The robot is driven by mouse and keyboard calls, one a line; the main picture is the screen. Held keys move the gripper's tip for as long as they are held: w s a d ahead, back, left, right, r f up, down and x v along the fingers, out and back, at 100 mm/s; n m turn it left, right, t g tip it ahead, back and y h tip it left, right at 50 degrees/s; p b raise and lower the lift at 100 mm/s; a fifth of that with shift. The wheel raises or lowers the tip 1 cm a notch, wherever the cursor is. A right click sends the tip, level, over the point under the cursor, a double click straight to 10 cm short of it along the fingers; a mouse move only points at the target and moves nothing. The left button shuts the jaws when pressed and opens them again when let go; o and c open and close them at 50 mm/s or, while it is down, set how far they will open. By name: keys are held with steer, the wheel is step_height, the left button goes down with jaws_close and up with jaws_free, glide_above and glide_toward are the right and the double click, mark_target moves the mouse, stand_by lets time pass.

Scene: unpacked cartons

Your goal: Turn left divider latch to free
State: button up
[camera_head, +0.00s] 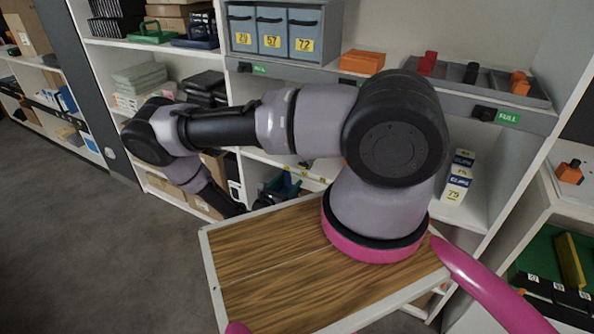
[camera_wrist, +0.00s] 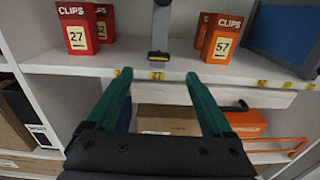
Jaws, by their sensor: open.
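In the wrist view my gripper (camera_wrist: 158,73) is open and empty. Its two green fingers point at the front edge of a white shelf. A grey upright strip with a dark upper part (camera_wrist: 160,35) stands on that shelf between the clip boxes, just beyond the fingertips and apart from them. It may be a divider with its latch; I cannot tell which way it is turned. In the head view, dark knobs sit beside green labels on the upper shelf edge, a left one (camera_head: 244,67) and a right one (camera_head: 485,114). My arm hides much of the middle shelf there.
A red clip box (camera_wrist: 78,30) and an orange clip box (camera_wrist: 220,40) flank the strip. A blue bin (camera_wrist: 285,35) is at right. Below are a cardboard box (camera_wrist: 165,120) and an orange case (camera_wrist: 245,124). Grey-blue bins (camera_head: 272,32) stand on the upper shelf.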

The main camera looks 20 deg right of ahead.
mark_target(302, 166)
steer(key=x, duration=1)
steer(key=shift+w+d+f, duration=0.15)
steer(key=shift+w+f, duration=0.05)
steer(key=shift+w, duration=0.1)
jaws_close()
steer(key=shift+n, duration=0.3)
